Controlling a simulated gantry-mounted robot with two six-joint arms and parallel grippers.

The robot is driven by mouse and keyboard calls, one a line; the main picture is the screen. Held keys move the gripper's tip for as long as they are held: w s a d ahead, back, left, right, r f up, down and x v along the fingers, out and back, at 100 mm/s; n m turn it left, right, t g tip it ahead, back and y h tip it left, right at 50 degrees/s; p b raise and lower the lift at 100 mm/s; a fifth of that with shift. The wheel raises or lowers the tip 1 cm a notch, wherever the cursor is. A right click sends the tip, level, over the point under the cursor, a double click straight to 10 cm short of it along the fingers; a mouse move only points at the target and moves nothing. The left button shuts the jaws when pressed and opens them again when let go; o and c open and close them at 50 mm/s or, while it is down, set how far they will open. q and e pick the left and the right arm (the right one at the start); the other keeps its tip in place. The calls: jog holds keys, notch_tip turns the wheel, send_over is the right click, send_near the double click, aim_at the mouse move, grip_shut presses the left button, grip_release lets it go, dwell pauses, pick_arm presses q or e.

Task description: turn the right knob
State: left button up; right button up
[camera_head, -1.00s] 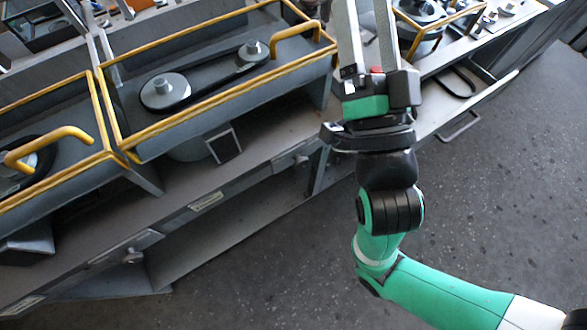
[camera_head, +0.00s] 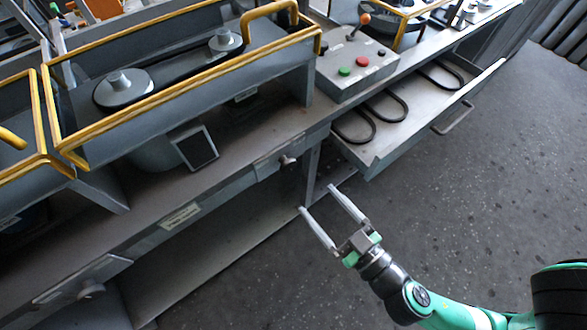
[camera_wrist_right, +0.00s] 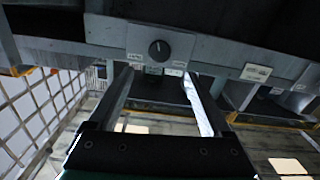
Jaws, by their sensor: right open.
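The right knob (camera_head: 287,160) is a small round grip on the bench's front panel, left of the open drawer. In the right wrist view the knob (camera_wrist_right: 159,48) is dark and round with a pale pointer mark, on a grey plate with labels at both sides. My right gripper (camera_head: 316,198) is open and empty, low in front of the bench, apart from the knob. In the right wrist view its two fingers (camera_wrist_right: 158,74) point towards the panel, with the knob above and between their tips. Another knob (camera_head: 90,290) sits further left on the bench front. My left gripper is not in view.
An open drawer (camera_head: 437,118) with several black belts juts out right of the knob. A control box (camera_head: 357,70) with green and red buttons stands above it. A yellow-railed housing (camera_head: 165,88) holds two pulleys. The grey floor (camera_head: 480,200) in front is clear.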

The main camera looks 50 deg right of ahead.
aim_at(290, 167)
jog(key=p+x, duration=0.1)
jog(key=x, duration=0.4)
jog(key=p+x, duration=0.2)
jog(key=x, duration=0.2)
jog(key=shift+w+d+r, duration=0.15)
jog(key=shift+w+r, duration=0.05)
jog(key=shift+w, duration=0.2)
jog(key=shift+w+f, duration=0.1)
jog(key=shift+w, duration=0.2)
grip_shut()
